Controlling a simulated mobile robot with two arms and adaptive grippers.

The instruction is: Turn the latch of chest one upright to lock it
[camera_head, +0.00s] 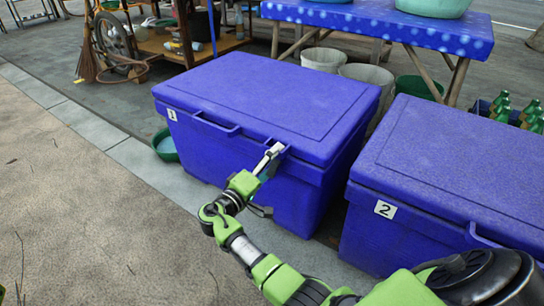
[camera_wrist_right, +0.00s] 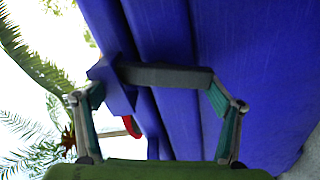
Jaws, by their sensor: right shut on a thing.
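Chest one (camera_head: 270,90), a blue lidded box with a "1" label, stands at centre in the head view with its lid down. Its front fills much of the wrist view (camera_wrist_right: 250,60). The latch (camera_wrist_right: 165,75) shows there as a dark grey bar beside a blue bracket (camera_wrist_right: 112,80). The bar runs across the lid-edge lines. My right gripper (camera_head: 268,160) is at the front of the chest, below the lid rim. In the wrist view its fingers (camera_wrist_right: 160,92) are spread on either side of the bar and shut on it. In the head view the gripper partly hides the latch.
Chest two (camera_head: 450,160) stands close on the right, with a narrow gap between the chests. A blue table (camera_head: 400,28) with buckets (camera_head: 322,60) beneath is behind. A green basin (camera_head: 165,147) sits on the left. The pavement in front is clear.

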